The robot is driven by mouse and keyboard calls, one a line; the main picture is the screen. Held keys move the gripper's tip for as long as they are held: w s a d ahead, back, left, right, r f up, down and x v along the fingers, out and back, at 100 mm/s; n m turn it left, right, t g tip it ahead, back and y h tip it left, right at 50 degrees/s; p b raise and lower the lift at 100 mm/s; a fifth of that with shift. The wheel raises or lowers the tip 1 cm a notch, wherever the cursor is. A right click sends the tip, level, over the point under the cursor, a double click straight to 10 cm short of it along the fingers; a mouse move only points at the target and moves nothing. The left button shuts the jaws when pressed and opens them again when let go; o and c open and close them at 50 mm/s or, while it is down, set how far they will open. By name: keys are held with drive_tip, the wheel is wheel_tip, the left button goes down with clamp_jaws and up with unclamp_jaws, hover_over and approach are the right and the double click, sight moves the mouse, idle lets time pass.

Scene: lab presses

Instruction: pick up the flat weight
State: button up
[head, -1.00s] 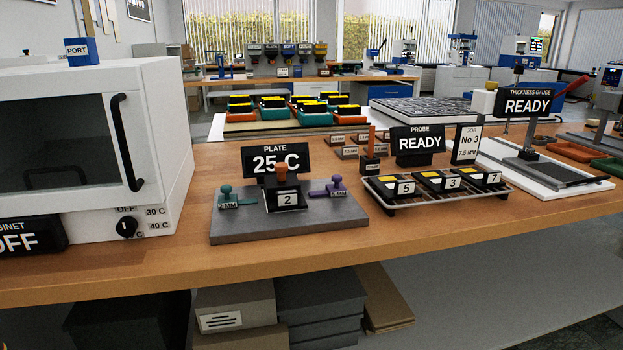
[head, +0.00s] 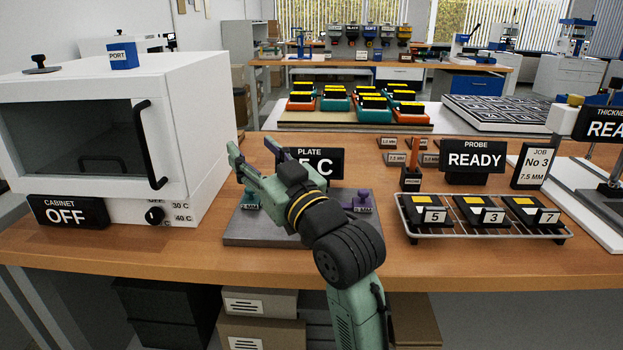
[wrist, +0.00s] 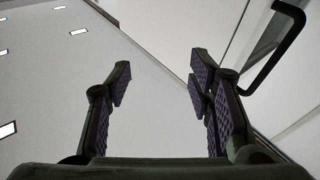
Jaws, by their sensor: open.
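A dark flat disc with a knob on top (head: 42,65), which looks like the flat weight, lies on the top of the white cabinet (head: 215,110), near its left end. My gripper (head: 256,150) is raised in front of the cabinet's right side, above the plate, well to the right of the disc. Its fingers are spread with nothing between them. The wrist view shows the open gripper (wrist: 160,78) facing the white cabinet wall and its black handle (wrist: 275,50); the disc is not seen there.
A blue PORT block (head: 123,56) stands on the cabinet top. The grey plate (head: 250,232) with a teal knobbed piece (head: 250,196) and a purple one (head: 357,201) is partly behind my arm. A wire rack (head: 490,234) with numbered black pieces stands right.

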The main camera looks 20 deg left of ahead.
drive_tip(key=w+d+f+h, duration=0.1)
drive_tip(key=d+f, duration=0.1)
drive_tip(key=d, duration=0.2)
drive_tip(key=w+d+f+m+g+h+p, duration=0.1)
drive_tip(key=w+d+f+h, duration=0.1)
drive_tip(key=d, duration=0.2)
drive_tip(key=w+d+f+m+h, duration=0.1)
drive_tip(key=w+d+f+h, duration=0.1)
drive_tip(key=d+f, duration=0.1)
drive_tip(key=shift+w+d+p, duration=0.1)
drive_tip(key=shift+d+p, duration=0.2)
drive_tip(key=shift+d, duration=0.5)
drive_tip(key=shift+w+f, duration=0.15)
drive_tip(key=shift+f, duration=0.05)
drive_tip(key=shift+g, duration=0.3)
drive_tip(key=p+x, duration=0.1)
drive_tip(key=x, duration=0.4)
drive_tip(key=shift+w, duration=0.1)
drive_tip(key=x, duration=0.1)
drive_tip(key=p+x, duration=0.1)
drive_tip(key=x, duration=0.1)
drive_tip(key=p+x, duration=0.1)
drive_tip(key=shift+a+r, duration=0.2)
drive_tip(key=shift+a, duration=0.15)
drive_tip(key=shift+w+a+f, duration=0.15)
drive_tip(key=shift+w+a, duration=0.1)
drive_tip(key=shift+c, duration=0.2)
clamp_jaws()
